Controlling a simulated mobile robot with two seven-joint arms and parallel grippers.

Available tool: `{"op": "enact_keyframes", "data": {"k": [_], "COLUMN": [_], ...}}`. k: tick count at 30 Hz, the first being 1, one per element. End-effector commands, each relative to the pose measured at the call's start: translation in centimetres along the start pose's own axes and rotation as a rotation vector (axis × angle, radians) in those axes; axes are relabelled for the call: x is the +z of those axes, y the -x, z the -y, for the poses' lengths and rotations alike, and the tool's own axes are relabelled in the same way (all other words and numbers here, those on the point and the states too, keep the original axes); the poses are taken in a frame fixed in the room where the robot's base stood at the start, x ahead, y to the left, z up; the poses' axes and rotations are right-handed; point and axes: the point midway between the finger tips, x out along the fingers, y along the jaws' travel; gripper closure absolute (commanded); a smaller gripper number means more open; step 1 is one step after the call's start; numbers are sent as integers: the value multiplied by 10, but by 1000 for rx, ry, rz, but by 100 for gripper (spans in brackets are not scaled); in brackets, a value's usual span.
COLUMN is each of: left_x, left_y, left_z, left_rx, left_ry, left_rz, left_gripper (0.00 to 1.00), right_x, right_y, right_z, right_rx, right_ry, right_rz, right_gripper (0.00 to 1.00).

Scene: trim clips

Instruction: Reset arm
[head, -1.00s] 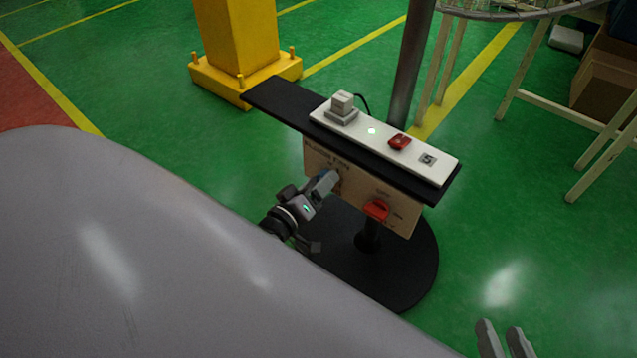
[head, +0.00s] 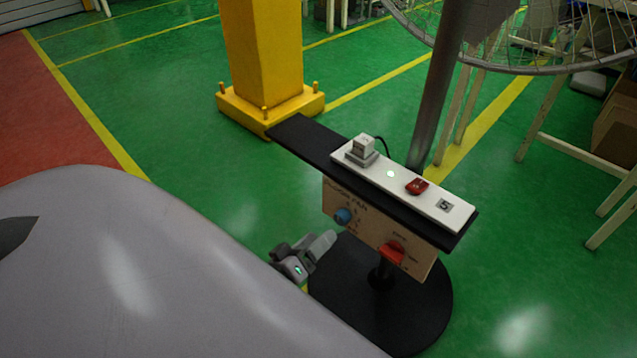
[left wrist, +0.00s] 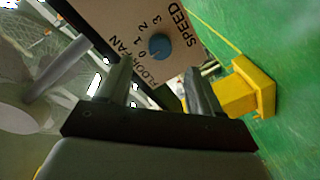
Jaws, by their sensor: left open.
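My left gripper (head: 322,246) is open and empty, just in front of and below the control panel (head: 368,228). The panel hangs under the black shelf and carries a blue knob (head: 343,216) on its left part and a red switch (head: 391,252) on its right part. In the left wrist view the blue knob (left wrist: 160,46) sits beyond the open fingers (left wrist: 157,85), apart from them, with the words FLOOR FAN and SPEED and numbers around it. My right gripper is out of view.
On the black shelf (head: 300,138) lies a white strip (head: 398,180) with a grey block (head: 362,148), a lit green spot and a red rocker (head: 416,186). A yellow pillar (head: 262,50) and grey pole (head: 440,100) stand behind.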

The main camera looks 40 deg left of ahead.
Motion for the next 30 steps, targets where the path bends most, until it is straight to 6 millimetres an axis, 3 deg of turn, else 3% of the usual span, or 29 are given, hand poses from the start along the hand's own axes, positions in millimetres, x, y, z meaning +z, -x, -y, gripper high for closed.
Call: {"op": "enact_keyframes", "data": {"k": [11,14,17,23,30], "left_x": [0,7,23,61,70], "left_y": [0,1,5,30,64], "left_z": [0,-9,-33,-105,-158], "left_rx": [0,8,31,109,157], "left_ry": [-1,-21,-91,-369,-669], "left_rz": [1,29,107,327,486], "left_gripper": [35,35,35,35,35], "right_x": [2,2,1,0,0], "right_y": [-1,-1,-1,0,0], "right_z": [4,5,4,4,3], "right_rx": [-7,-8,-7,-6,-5], "right_ry": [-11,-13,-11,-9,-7], "right_rz": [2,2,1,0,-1], "right_gripper": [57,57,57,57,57]}}
